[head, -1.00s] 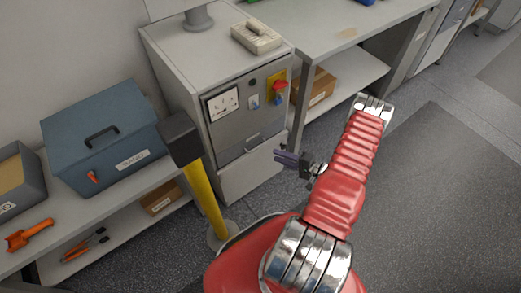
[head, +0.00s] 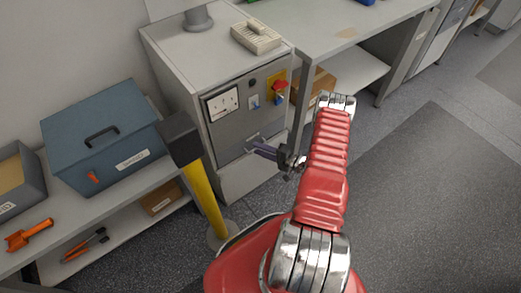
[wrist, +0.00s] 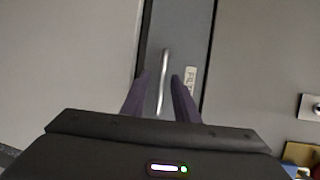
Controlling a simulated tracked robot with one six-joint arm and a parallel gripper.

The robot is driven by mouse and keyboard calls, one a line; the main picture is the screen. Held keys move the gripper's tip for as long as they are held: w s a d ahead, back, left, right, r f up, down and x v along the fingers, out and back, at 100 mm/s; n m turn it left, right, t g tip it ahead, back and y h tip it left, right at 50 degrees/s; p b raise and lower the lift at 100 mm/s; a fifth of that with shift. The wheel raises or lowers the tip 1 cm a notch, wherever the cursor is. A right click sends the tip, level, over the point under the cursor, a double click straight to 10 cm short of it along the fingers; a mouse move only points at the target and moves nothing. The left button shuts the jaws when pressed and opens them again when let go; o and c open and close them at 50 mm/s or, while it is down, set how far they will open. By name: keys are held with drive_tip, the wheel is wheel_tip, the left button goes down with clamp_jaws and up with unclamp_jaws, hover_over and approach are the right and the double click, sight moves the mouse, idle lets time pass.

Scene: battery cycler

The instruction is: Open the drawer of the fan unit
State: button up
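The fan unit (head: 222,128) is a grey cabinet with a dial, a switch and a red knob on its front. Its drawer (wrist: 185,35) is a darker grey strip low on that front, with a partly readable label, and looks closed. The drawer's metal bar handle (wrist: 163,70) lies between the two finger lines in the wrist view; in the head view my gripper partly covers it. My gripper (head: 256,147) is open, its dark fingers (wrist: 160,98) on either side of the handle's near part. I cannot tell whether they touch it.
A black-headed yellow post (head: 204,195) stands left of the cabinet. A blue box (head: 100,140) sits on the bench at left. A workbench (head: 345,38) with a cardboard box (head: 318,82) on its shelf adjoins at right. The floor (head: 420,200) at right is clear.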

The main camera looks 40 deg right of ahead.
drive_tip(key=shift+c, duration=0.7)
clamp_jaws()
